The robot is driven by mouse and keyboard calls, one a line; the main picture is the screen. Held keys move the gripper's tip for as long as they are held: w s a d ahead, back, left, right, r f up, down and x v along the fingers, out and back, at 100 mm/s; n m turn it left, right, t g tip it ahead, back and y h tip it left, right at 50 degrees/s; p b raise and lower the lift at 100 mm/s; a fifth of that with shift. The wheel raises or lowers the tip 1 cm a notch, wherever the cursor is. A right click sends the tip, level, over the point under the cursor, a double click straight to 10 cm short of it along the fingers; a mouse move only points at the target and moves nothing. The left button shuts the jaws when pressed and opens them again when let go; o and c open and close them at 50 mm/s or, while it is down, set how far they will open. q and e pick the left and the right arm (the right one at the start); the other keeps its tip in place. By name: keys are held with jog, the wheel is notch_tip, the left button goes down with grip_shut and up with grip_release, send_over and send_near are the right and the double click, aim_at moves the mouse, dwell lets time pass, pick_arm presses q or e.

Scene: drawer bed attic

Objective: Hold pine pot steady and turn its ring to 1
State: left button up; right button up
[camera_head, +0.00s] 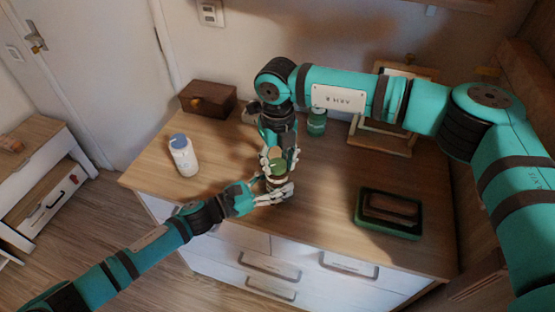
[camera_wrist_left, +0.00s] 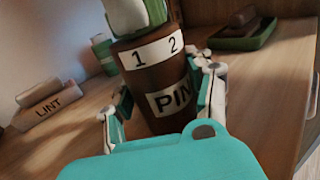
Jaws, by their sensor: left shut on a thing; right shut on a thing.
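The pine pot (camera_wrist_left: 168,85) is a brown cylinder with a partly covered "PIN" label and a pale band marked 1 and 2. It stands on the dresser top; its green top (camera_head: 279,165) shows in the head view. My left gripper (camera_head: 275,190) is shut around the pot's body, one finger on each side in the left wrist view. My right gripper (camera_head: 278,158) comes down from above and is shut on the pot's green top part. Its fingers hide much of the top, so I cannot read the ring's setting.
A white bottle with a blue cap (camera_head: 184,155) stands left on the dresser (camera_head: 325,215). A brown box (camera_head: 208,98), green jar (camera_head: 317,122) and wooden stand (camera_head: 390,143) are behind. A green tray (camera_head: 388,231) lies right. A wooden piece labelled LINT (camera_wrist_left: 45,108) shows in the wrist view.

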aim_at(278, 164)
pick_arm(q)
jog(key=shift+s+d, duration=0.1)
jog(key=shift+s, duration=0.05)
pick_arm(e)
jog(key=shift+w, duration=0.15)
jog(key=o, duration=1.2)
notch_tip(278, 164, up, 12)
jog(key=shift+r, duration=0.1)
pick_arm(q)
jog(key=o, duration=1.3)
jog(key=shift+o, duration=0.2)
pick_arm(e)
jog(key=shift+d, duration=0.1)
